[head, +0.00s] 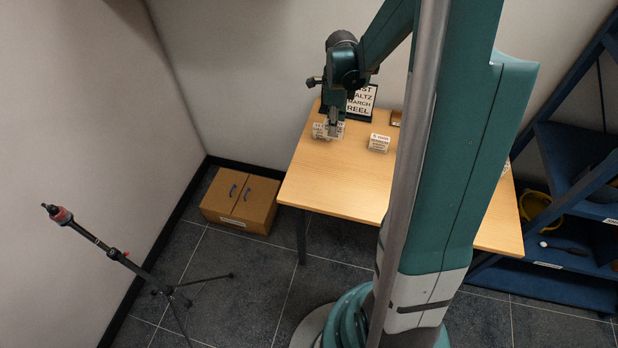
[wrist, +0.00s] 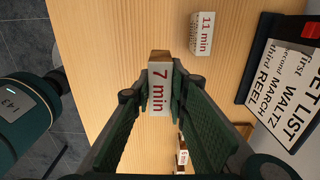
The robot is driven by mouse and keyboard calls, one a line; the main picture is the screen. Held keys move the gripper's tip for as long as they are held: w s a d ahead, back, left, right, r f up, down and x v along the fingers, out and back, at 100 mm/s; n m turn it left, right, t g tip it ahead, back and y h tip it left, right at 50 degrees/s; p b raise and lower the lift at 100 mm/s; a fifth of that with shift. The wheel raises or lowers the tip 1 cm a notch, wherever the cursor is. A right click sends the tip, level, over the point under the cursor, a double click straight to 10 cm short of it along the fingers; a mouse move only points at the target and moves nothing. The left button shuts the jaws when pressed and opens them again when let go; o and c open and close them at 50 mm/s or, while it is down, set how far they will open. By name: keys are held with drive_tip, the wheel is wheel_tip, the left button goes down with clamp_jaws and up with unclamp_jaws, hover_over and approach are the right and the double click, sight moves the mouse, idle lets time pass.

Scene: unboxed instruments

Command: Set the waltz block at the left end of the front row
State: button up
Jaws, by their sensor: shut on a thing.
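My gripper (wrist: 160,92) is shut on a small white block (wrist: 160,88) with a wooden-coloured end and "7 min" in red on it. In the head view my gripper (head: 335,128) is low over the table's back left. The held block's tune name cannot be read, so I cannot tell if it is the waltz block. A white block marked "11 min" (wrist: 205,38) stands apart, just left of it in the head view (head: 320,131). Another block (head: 379,142) stands on the table to the right. The set list sign (wrist: 290,90) reads first WALTZ, second MARCH, third REEL.
The wooden table (head: 335,185) is clear toward its front left. The sign also stands at the back in the head view (head: 363,100), close behind my gripper. A small brown object (head: 396,118) is to its right. A cabinet (head: 240,201) and tripod stand (head: 120,257) are on the floor.

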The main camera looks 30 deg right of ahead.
drive_tip(key=s+a, duration=0.5)
drive_tip(key=a, duration=0.8)
drive_tip(key=shift+s+a, duration=0.2)
drive_tip(key=shift+f, duration=0.1)
drive_tip(key=shift+f+b, duration=0.75)
drive_tip(key=shift+f, duration=2.1)
drive_tip(key=shift+f, duration=0.1)
drive_tip(key=shift+f+b, duration=0.5)
drive_tip(key=shift+f, duration=1.5)
drive_tip(key=shift+f, duration=0.15)
drive_tip(key=o, duration=0.9)
